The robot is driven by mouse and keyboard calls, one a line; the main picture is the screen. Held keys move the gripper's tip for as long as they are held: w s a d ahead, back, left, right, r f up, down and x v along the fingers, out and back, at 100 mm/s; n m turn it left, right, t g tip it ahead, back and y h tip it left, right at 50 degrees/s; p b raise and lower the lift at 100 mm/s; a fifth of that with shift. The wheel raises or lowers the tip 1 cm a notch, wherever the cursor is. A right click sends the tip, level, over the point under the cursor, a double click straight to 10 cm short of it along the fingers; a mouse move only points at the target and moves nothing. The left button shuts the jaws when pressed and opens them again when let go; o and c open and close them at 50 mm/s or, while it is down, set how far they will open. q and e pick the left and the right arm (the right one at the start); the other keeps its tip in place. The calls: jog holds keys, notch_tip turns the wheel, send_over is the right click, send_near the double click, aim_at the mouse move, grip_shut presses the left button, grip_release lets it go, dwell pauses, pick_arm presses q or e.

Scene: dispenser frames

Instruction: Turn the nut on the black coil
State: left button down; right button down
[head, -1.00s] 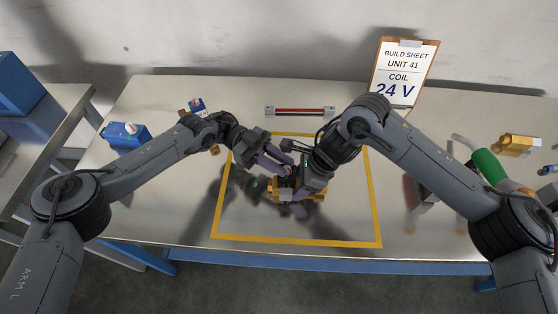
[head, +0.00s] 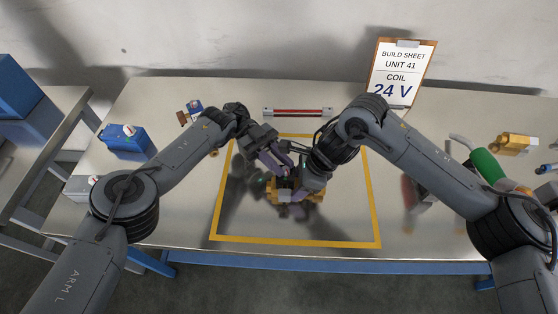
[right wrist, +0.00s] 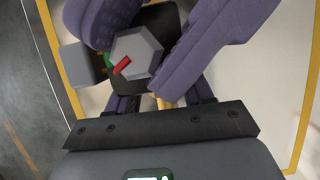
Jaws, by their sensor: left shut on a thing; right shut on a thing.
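A grey hex nut (right wrist: 140,52) with a red mark sits on top of the black coil (right wrist: 160,18) in the right wrist view. A grey connector block (right wrist: 76,64) sticks out from the coil's side. The coil is on a brass valve body (head: 316,190) inside the yellow square. My left gripper (head: 281,168) reaches in from the upper left, its purple fingers shut on either side of the nut. My right gripper (head: 285,195) is low at the valve and shut on its body. Its fingertips are largely hidden under the coil and the left fingers.
A blue coil (head: 126,140) and small parts (head: 195,108) lie at left. A red-striped bar (head: 297,112) lies behind the square. The build sheet (head: 402,72) reads 24 V. At right are a green-handled tool (head: 487,165) and another brass valve (head: 514,144). The square's front is clear.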

pick_arm(q)
jog(key=c, duration=1)
grip_release()
jog(key=shift+o, duration=0.2)
jog(key=shift+a+n+t+h, duration=0.1)
jog(key=shift+n+t+h, duration=0.4)
jog(key=shift+t, duration=0.1)
